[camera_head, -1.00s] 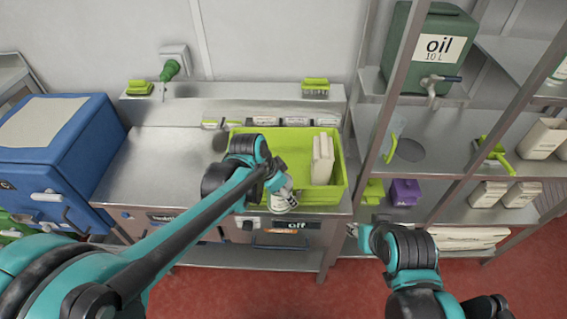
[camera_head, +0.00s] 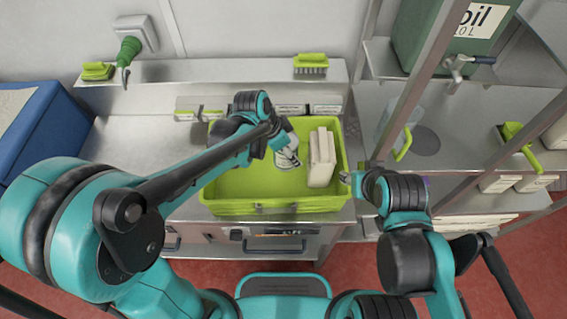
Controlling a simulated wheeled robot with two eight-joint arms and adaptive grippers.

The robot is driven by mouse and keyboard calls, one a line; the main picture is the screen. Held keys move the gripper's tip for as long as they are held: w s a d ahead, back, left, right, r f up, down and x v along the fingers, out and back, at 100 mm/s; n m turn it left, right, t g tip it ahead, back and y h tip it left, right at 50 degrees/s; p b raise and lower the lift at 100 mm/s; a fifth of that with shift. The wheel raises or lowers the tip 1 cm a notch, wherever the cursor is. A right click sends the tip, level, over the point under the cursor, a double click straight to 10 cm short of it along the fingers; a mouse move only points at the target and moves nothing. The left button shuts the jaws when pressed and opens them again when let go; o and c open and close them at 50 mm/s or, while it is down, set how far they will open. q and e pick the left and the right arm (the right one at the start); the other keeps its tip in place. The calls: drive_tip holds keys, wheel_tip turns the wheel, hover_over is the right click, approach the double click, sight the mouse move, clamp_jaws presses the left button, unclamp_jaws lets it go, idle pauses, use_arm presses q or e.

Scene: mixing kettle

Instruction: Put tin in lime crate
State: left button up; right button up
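The lime crate (camera_head: 236,186) stands on the steel counter, open side up. The pale tin (camera_head: 284,163) is inside the crate's outline, left of the white packages. My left gripper (camera_head: 291,154) reaches in from the left with its fingers at the tin and appears shut on it. The arm and fingers hide part of the tin, and I cannot tell whether it touches the crate floor. My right gripper (camera_head: 347,178) is just beside the crate's right wall, apart from the tin; its fingers are too small to judge.
Upright white packages (camera_head: 321,158) fill the crate's right part. A metal shelf post (camera_head: 395,100) rises right of the crate. A green oil container (camera_head: 440,35) stands on the shelf. Lime brushes (camera_head: 311,64) lie on the back ledge. Counter left of the crate is clear.

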sight(290, 164)
use_arm(q)
wheel_tip(290, 164, down, 7)
drive_tip(key=shift+r+b, duration=0.15)
drive_tip(key=shift+b, duration=0.9)
use_arm(e)
wheel_tip(290, 164, down, 2)
drive_tip(key=shift+f, duration=0.25)
use_arm(q)
drive_tip(key=shift+f, duration=0.35)
use_arm(e)
drive_tip(key=shift+f, duration=0.1)
use_arm(q)
drive_tip(key=shift+f, duration=0.1)
use_arm(e)
drive_tip(key=shift+f, duration=0.1)
use_arm(q)
drive_tip(key=o, duration=1.6)
